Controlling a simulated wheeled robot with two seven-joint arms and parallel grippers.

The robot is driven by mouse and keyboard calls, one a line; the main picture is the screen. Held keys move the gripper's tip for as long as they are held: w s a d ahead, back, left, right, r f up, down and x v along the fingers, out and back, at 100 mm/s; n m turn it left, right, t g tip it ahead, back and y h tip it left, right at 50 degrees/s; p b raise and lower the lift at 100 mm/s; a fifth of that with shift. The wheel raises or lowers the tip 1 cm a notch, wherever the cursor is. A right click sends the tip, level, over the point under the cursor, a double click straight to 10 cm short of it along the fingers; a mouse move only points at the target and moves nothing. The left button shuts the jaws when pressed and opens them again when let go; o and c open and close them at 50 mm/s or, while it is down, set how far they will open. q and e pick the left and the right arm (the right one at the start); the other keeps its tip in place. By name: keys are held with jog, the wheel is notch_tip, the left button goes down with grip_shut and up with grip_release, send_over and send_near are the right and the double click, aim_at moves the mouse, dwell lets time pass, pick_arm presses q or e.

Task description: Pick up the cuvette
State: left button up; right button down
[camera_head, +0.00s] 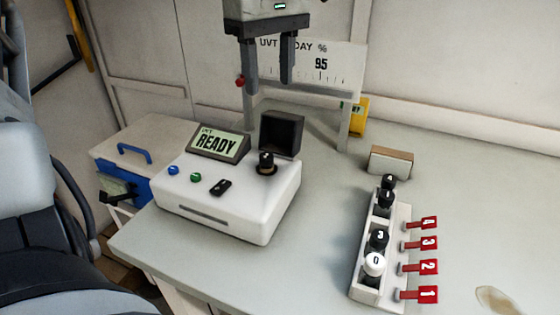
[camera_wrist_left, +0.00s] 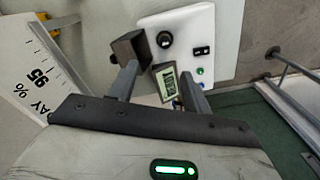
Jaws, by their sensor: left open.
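A cuvette with a black cap (camera_head: 266,160) stands upright in the round port of the white reactor (camera_head: 240,205); only its top shows. The cap also shows in the left wrist view (camera_wrist_left: 165,40). My left gripper (camera_head: 268,88) is open and empty, high above the reactor and apart from the cap, with its fingers pointing down. In the left wrist view its fingertips (camera_wrist_left: 158,70) reach toward the reactor. More capped cuvettes stand in a white rack (camera_head: 361,292) at right: one white cap marked 0 (camera_head: 374,264) and several black caps (camera_head: 379,238). My right gripper is not seen.
The reactor's screen (camera_head: 218,143) reads READY, and its dark lid (camera_head: 282,134) stands open behind the port. A sign (camera_head: 325,68) reading 95 stands behind. Red numbered tags (camera_head: 428,268) line the rack. A small block (camera_head: 390,161) lies behind it. The table front is clear.

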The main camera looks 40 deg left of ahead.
pick_arm(q)
send_over(266, 155)
jog(key=f, duration=0.8)
jog(key=shift+w+d+f, duration=0.15)
jog(key=shift+w+f, duration=0.05)
jog(key=shift+f, duration=0.05)
jog(key=f, duration=0.4)
jog(key=shift+s, duration=0.3)
jog(key=shift+f, duration=0.65)
jog(key=c, duration=1.1)
